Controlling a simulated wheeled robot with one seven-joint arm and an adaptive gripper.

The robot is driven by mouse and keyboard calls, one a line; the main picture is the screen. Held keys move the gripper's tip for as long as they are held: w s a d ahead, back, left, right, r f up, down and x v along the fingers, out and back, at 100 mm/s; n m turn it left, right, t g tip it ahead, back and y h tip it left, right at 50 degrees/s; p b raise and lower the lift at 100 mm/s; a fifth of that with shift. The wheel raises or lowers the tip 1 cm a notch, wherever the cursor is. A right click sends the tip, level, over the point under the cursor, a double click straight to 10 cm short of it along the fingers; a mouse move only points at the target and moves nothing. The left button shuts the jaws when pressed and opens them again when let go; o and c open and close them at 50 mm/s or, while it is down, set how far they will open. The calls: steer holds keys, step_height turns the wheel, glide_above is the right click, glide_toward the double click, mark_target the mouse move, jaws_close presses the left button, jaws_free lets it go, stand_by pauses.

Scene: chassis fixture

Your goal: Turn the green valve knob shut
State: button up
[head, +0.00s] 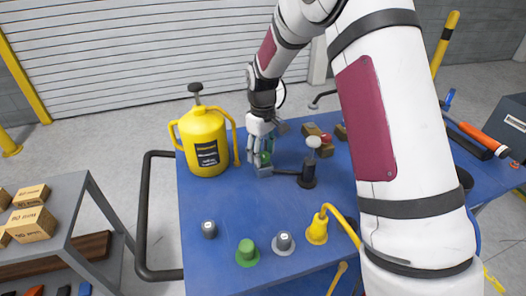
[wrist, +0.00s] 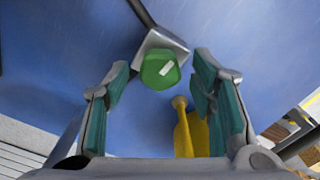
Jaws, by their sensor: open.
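The green valve knob (wrist: 160,71) sits on a grey valve body (wrist: 163,43) and has a pale bar mark on its top face. In the wrist view my gripper (wrist: 160,78) is open, with its teal-padded fingers on either side of the knob and clear gaps to it. In the head view my gripper (head: 259,155) points down over the valve on the blue table. There the knob (head: 265,158) is mostly hidden behind the fingers. The grey valve body (head: 264,171) shows just below them, joined by a dark pipe to a black post.
A yellow pump can (head: 205,142) stands close left of my gripper. A black post with a white ball top (head: 309,172) stands to the right. A green button (head: 246,252), grey knobs and a yellow hose fitting (head: 317,230) line the front. The blue table (head: 225,195) between is clear.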

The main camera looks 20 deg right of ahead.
steer(key=c, duration=1.1)
steer(key=shift+c, duration=0.2)
steer(key=shift+m, duration=0.3)
steer(key=m+b, duration=0.1)
steer(key=m, duration=0.2)
steer(key=shift+m, duration=0.3)
steer(key=m, duration=0.3)
steer(key=shift+m, duration=0.3)
steer(key=m, duration=0.4)
steer(key=shift+d+m, duration=0.1)
steer(key=shift+m, duration=2.1)
